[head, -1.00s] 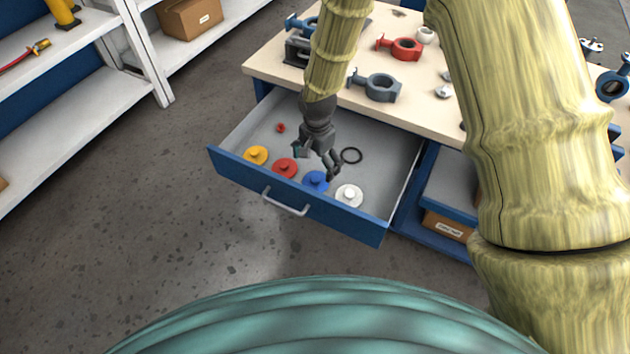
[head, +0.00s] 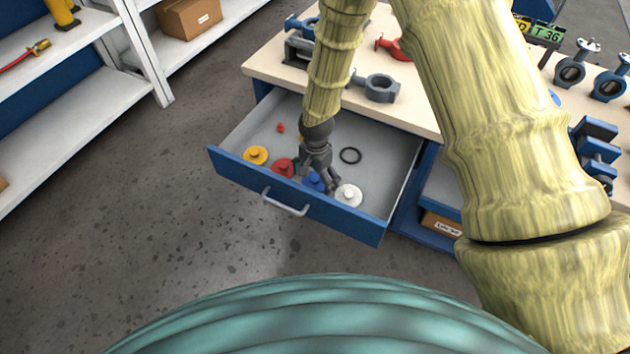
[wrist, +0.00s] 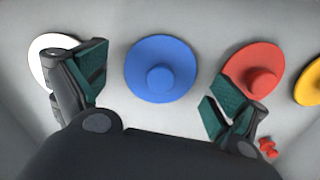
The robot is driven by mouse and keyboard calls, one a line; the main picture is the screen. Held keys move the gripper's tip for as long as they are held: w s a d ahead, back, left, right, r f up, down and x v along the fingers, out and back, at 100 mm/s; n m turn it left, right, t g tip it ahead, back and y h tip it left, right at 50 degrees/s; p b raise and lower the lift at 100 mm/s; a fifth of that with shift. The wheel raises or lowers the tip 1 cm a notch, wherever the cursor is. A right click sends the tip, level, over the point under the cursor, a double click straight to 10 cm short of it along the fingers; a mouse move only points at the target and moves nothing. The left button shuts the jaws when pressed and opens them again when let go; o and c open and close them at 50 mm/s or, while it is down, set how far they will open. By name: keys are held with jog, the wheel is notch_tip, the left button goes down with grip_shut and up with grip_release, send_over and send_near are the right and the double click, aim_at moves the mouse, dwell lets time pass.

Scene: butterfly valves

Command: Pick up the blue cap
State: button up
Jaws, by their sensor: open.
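The blue cap (wrist: 160,68) is a round disc with a raised knob, lying flat on the drawer floor. In the wrist view it lies between and just beyond my open fingers. In the head view the blue cap (head: 313,182) is partly hidden by my gripper (head: 322,178), which hangs low over it inside the open drawer. My gripper also shows in the wrist view (wrist: 152,92), its fingers spread wide and empty. The left finger overlaps the white cap (wrist: 48,62) in that picture, and the right finger overlaps the red cap (wrist: 262,72).
A yellow cap (head: 255,155) lies at the drawer's left, with a small red part (head: 281,128) behind. The drawer front (head: 330,215) and side walls enclose the space. The bench top (head: 405,105) with valves overhangs behind.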

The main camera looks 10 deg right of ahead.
jog(key=c, duration=1.3)
jog(key=shift+s, duration=0.2)
jog(key=c, duration=0.5)
jog(key=shift+f, duration=0.1)
jog(key=shift+c, duration=0.2)
